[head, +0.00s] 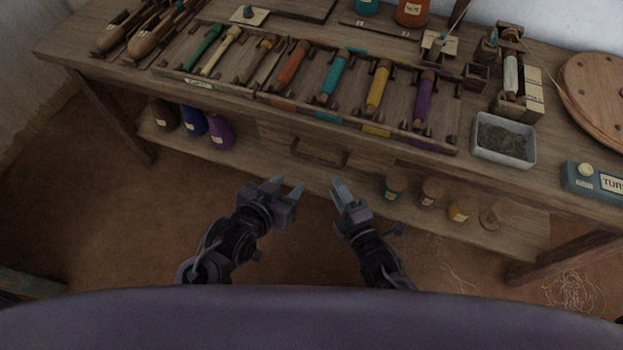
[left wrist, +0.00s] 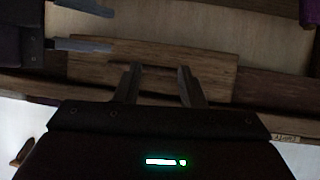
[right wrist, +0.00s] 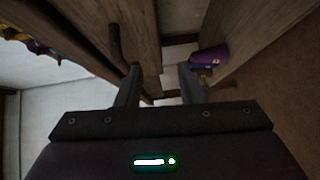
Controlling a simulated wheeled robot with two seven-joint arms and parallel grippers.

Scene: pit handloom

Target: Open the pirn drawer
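The pirn drawer (head: 275,138) is a wooden front under the bench top, and it looks shut. Its dark bar handle (head: 318,160) is at the middle of that front. A curved dark handle (right wrist: 116,45) also shows in the right wrist view, left of the fingers. My left gripper (head: 285,186) is open and empty, below and left of the handle in the head view. My right gripper (head: 341,188) is open and empty, below and right of the handle. Both look apart from the drawer. In the left wrist view, my right gripper's fingers (left wrist: 84,27) show at upper left.
The bench top holds racks of coloured pirns (head: 333,78) and a pale tray (head: 503,138). A lower shelf (head: 335,187) carries dark and purple containers (head: 220,131) at left and several small jars (head: 396,186) at right. The floor in front is mostly clear.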

